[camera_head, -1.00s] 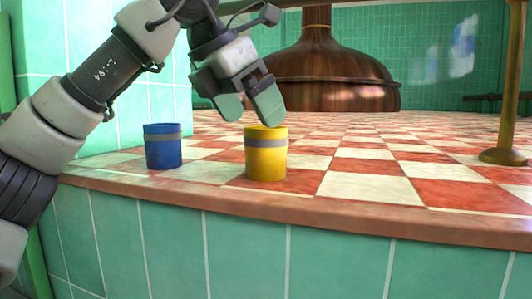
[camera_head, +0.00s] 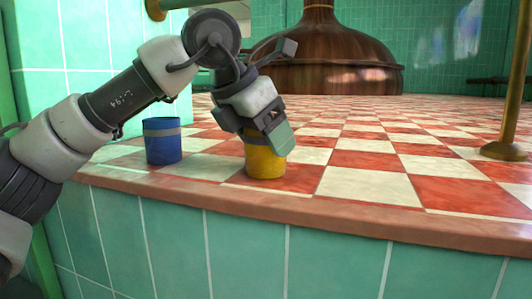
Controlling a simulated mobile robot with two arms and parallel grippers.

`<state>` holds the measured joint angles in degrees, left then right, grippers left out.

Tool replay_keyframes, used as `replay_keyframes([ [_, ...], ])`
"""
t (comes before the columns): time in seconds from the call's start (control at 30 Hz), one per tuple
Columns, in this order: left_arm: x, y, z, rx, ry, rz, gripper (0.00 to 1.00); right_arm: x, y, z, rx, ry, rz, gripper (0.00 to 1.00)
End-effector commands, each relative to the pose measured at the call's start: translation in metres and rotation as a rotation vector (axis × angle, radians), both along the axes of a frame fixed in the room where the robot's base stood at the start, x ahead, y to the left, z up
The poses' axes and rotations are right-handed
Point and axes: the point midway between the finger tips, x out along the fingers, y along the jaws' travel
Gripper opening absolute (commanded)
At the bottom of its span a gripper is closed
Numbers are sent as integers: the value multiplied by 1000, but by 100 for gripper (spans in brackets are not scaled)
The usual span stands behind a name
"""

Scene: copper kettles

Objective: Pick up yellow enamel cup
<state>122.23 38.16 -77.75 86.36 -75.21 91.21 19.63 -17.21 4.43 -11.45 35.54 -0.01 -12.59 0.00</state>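The yellow enamel cup (camera_head: 264,167) stands upright near the front edge of the checkered counter, with a grey band below its rim. My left gripper (camera_head: 272,137) is over the cup. A green fingertip covers the upper right part of the cup, and the gripper hides most of its rim. The other finger is not clearly visible, so I cannot tell how far apart the fingers are or whether they touch the cup. My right gripper is not in view.
A blue cup (camera_head: 162,141) with a grey band stands to the left of the yellow one. The red and white counter (camera_head: 370,187) is clear to the right. A brass post (camera_head: 504,150) stands at the right, and a large copper kettle (camera_head: 325,66) is behind.

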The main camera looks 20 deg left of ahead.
Motion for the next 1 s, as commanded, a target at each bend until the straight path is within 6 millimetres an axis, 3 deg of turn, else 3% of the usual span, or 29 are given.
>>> replay_keyframes([
  [0.03,0,0,0,0,0,0,56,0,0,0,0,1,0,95],
  [0.1,0,0,0,0,0,0,46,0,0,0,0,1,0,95],
  [0.47,0,0,4,-2,-2,0,46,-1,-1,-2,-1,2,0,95],
  [0.67,0,-1,19,-2,-1,-1,46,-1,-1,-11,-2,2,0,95],
  [0.8,-1,-2,41,-2,-2,-1,46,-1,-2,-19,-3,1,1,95],
  [1.0,-30,-43,67,3,-5,-6,46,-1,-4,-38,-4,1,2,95],
])
